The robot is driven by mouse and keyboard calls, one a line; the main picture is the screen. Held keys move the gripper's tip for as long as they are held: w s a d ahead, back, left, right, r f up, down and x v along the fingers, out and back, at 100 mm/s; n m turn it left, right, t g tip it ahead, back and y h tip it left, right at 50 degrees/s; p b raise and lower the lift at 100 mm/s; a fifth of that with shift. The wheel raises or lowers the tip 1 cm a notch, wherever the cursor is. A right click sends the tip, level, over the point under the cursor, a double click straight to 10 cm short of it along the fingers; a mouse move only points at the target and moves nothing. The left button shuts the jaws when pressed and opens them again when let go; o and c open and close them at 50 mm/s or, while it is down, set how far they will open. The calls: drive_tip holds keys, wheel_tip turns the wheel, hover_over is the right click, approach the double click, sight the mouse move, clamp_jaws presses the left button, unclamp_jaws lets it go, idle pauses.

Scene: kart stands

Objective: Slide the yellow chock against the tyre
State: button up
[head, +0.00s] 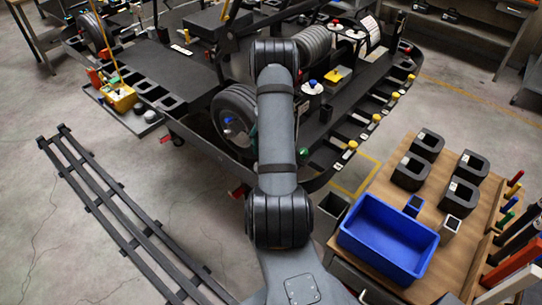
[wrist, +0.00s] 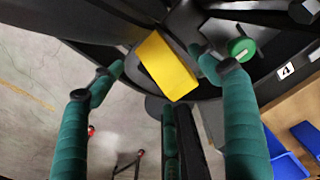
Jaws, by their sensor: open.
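In the wrist view a yellow block (wrist: 168,66), which looks like the chock, lies tilted in the picture on a dark surface. My gripper (wrist: 158,80) has its green fingers spread on either side of the block, with another finger below it; no grip on it shows. Whether any finger touches it is unclear. In the head view my arm covers most of the gripper, with a bit of green beside a black tyre (head: 233,108). A yellow piece (head: 337,76) lies on the kart deck farther back; I cannot tell whether it is the same block.
A green round knob (wrist: 240,48) is close to the right finger, near a label marked 4 (wrist: 286,71). A blue bin (head: 388,240) and several black blocks (head: 425,147) stand on the wooden bench at right. Black rails (head: 125,217) lie on open floor at left.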

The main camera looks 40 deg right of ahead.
drive_tip(key=shift+f+p, duration=0.45)
drive_tip(key=shift+f, duration=1.45)
drive_tip(key=c, duration=0.3)
drive_tip(key=c, duration=1)
drive_tip(key=shift+w, duration=0.1)
